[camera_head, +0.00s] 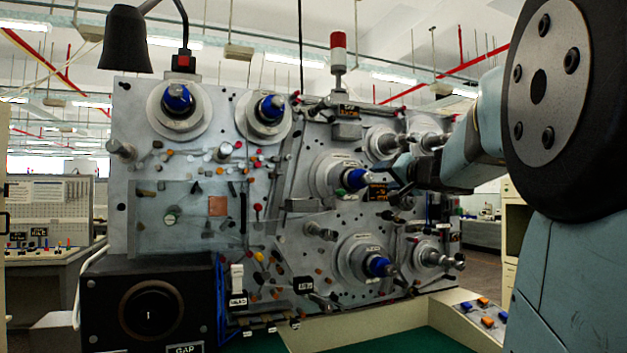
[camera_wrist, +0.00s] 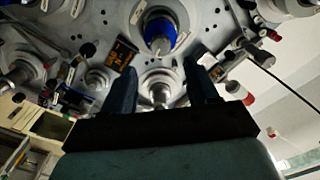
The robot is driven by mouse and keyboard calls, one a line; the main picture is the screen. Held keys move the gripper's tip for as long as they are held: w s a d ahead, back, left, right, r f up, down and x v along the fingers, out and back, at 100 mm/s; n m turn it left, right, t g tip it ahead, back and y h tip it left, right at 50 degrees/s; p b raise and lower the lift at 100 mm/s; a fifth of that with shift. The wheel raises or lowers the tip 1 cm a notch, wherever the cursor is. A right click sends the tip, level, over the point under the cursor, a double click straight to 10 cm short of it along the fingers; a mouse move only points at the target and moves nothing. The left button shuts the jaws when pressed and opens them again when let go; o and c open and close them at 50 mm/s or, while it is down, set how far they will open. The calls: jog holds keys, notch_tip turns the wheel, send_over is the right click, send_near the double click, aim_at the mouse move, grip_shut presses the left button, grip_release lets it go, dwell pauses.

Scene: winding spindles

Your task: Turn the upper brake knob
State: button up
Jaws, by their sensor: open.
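The grey machine panel (camera_head: 200,240) carries several round spindles and knobs; their small labels are not legible, so I cannot tell which one is named the upper brake knob. My gripper (camera_head: 394,178) is at the panel's right side, just right of the middle blue-ended spindle (camera_head: 357,179). In the wrist view, my gripper (camera_wrist: 163,75) has its two dark fingers apart, with nothing held. A bare silver knob (camera_wrist: 160,92) shows between the fingers, farther back. A blue-ringed spindle (camera_wrist: 160,38) sits just above the fingertips in that view. Contact is not visible.
A silver-ended spindle (camera_head: 386,143) sits close to my gripper. A lower blue-ended spindle (camera_head: 378,266) and another silver one (camera_head: 440,260) lie below. A red-and-white signal lamp (camera_head: 338,52) stands on top. A button box (camera_head: 485,317) is at lower right.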

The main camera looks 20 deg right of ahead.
aim_at(370, 178)
jog(key=w, duration=0.9)
jog(key=shift+w+a, duration=0.1)
jog(key=shift+a, duration=0.1)
jog(key=c, duration=1)
jog(key=shift+m, duration=0.6)
jog(key=shift+c, duration=0.2)
jog(key=shift+f, duration=0.1)
jog(key=o, duration=1)
jog(key=shift+o, duration=0.2)
